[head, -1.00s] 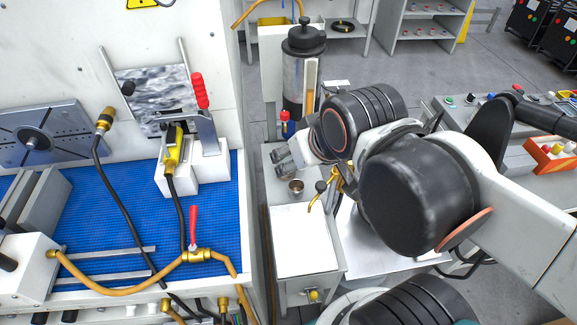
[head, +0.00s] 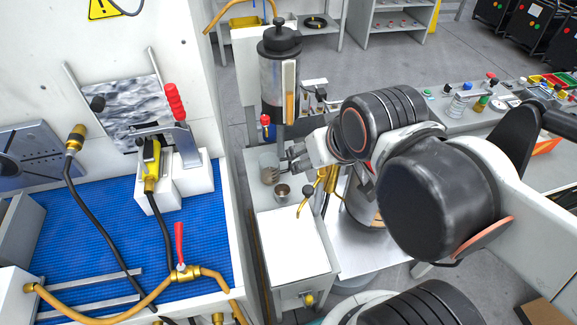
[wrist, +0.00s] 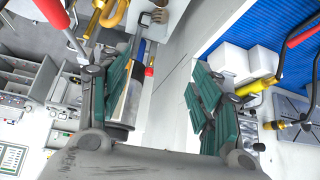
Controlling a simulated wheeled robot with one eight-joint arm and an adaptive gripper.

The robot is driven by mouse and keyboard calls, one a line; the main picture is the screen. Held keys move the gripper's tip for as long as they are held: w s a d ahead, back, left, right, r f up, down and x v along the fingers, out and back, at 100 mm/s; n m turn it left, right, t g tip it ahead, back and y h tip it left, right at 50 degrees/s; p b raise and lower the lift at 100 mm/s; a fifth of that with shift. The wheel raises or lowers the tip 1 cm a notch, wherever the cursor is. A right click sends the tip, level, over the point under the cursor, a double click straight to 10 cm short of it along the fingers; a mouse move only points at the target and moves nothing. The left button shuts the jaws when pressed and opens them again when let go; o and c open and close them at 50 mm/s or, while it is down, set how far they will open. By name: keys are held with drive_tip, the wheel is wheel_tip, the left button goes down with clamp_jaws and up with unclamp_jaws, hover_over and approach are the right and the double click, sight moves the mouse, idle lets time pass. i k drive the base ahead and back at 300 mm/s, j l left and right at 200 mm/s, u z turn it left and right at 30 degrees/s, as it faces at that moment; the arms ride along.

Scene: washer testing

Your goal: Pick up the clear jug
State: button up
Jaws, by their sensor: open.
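A clear, see-through jug (head: 268,167) stands on the narrow grey bench in the head view, behind a small metal cup (head: 282,191). My gripper (head: 288,157) is just right of the jug in that view, with its fingers pointing left towards it. Whether the fingers touch the jug cannot be told. In the wrist view my gripper (wrist: 160,68) has its two green-padded fingers spread wide, with nothing held between them. I cannot make out the jug clearly in the wrist view.
A tall metal cylinder with a black lid (head: 279,75) stands behind the jug. A small red-and-blue bottle (head: 266,127) is close by. A brass tap (head: 308,200) rises by the bench's right side. The white bench top (head: 290,245) in front is clear. A tall white machine wall stands left.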

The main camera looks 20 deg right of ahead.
sight(268, 163)
drive_tip(key=k+l+u, duration=0.15)
drive_tip(key=u, duration=0.3)
drive_tip(key=k+l+u, duration=0.2)
drive_tip(key=l+u, duration=0.15)
drive_tip(key=u, duration=0.15)
drive_tip(key=k+l+u, duration=0.15)
drive_tip(key=u, duration=0.3)
